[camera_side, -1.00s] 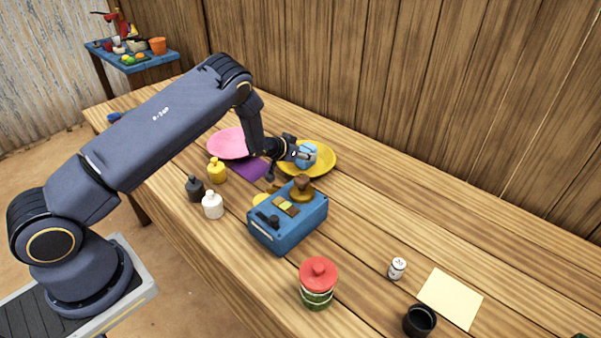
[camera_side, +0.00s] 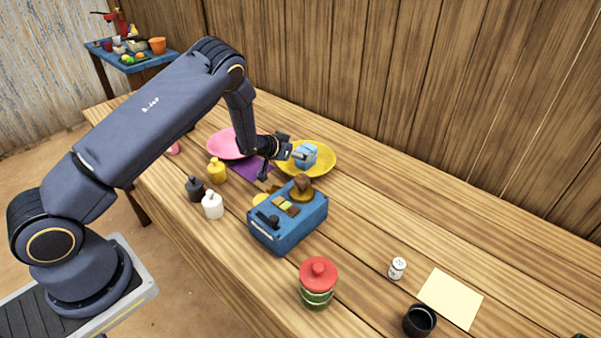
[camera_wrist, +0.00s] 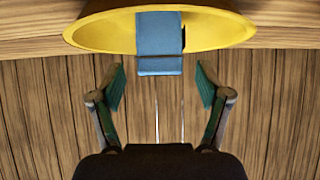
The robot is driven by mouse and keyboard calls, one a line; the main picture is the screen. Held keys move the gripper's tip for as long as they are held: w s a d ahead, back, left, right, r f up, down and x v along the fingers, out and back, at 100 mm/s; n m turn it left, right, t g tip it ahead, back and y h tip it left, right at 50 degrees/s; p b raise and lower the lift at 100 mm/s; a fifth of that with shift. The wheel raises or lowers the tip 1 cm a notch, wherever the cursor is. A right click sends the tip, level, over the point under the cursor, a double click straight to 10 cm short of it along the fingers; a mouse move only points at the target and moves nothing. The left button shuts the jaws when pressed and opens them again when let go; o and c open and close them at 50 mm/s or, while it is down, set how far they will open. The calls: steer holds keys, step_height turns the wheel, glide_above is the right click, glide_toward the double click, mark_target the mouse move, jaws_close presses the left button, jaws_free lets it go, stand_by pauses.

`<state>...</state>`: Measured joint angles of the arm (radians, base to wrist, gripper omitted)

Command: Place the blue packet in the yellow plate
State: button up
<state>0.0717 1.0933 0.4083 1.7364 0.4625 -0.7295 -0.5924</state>
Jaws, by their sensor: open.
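The blue packet (camera_side: 306,154) rests in the yellow plate (camera_side: 326,162), near the back of the table in the side view. In the wrist view the packet (camera_wrist: 159,42) lies inside the yellow plate (camera_wrist: 100,34), with its near end reaching past the plate's rim in the picture. My gripper (camera_side: 283,161) is open beside the packet, to its left. In the wrist view my gripper (camera_wrist: 161,85) has its two fingers spread wide with nothing between them, and a gap shows between the fingertips and the packet.
A pink plate (camera_side: 228,143) and a purple cloth (camera_side: 250,168) lie left of the yellow plate. Yellow, dark and white bottles (camera_side: 213,205) stand at the left. The table right of the plate is clear.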

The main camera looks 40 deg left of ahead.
steer(key=s+d+r+n+g+y, duration=0.1)
steer(key=s+r, duration=0.7)
steer(key=r, duration=0.3)
steer(key=s+d+r+n+g+y, duration=0.1)
steer(key=s+r, duration=0.6)
steer(key=r, duration=0.4)
steer(key=s+d+r+g, duration=0.1)
steer(key=s+d+r, duration=0.1)
steer(key=s, duration=0.6)
steer(key=s+d+r+m+g+h, duration=0.1)
steer(key=s+d+r, duration=0.1)
steer(key=s, duration=0.6)
steer(key=s+d+r+m+g+h, duration=0.1)
steer(key=s+d+r, duration=0.2)
steer(key=s, duration=0.5)
steer(key=shift+d, duration=0.5)
